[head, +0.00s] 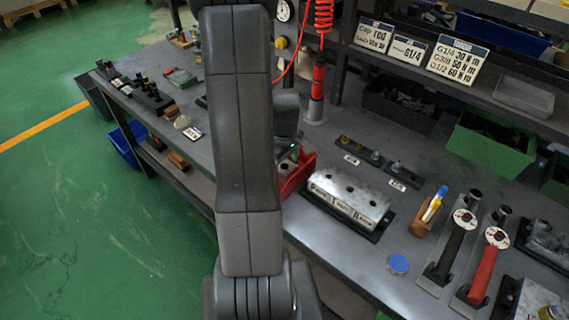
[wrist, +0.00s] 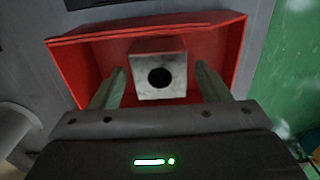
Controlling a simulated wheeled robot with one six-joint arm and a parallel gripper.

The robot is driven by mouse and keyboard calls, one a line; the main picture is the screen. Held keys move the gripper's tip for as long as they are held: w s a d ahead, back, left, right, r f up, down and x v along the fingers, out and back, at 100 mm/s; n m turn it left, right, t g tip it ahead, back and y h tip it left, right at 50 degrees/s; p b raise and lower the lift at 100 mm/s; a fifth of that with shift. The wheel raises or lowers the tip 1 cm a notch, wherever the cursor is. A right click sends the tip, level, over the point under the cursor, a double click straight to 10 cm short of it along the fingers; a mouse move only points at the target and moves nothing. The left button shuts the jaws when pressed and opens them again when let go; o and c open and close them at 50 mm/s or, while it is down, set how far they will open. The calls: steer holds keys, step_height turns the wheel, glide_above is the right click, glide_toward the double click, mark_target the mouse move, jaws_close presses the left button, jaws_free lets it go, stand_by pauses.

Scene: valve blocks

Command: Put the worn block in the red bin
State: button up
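The red bin (head: 301,174) stands on the bench, partly hidden behind my arm in the head view. In the wrist view the red bin (wrist: 85,62) fills the upper middle. A grey metal block (wrist: 147,92) with one dark round hole shows inside the bin's walls, close to the far wall. Marks of wear on it are too small to make out. My gripper (wrist: 159,67) is over the bin, with one finger on each side of the block and a visible gap on both sides. It is open. In the head view my arm hides most of the gripper.
A silver block with several holes (head: 350,195) stands right of the bin. A red-banded cylinder (head: 318,85) stands behind it. Torque wrenches (head: 484,265), a pen holder (head: 428,215) and a blue cap (head: 398,263) lie at the right. Green floor is left of the bench.

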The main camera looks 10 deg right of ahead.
steer(key=shift+r, duration=0.1)
step_height(320, 180, up, 12)
stand_by(0.7)
steer(key=shift+f, duration=4.25)
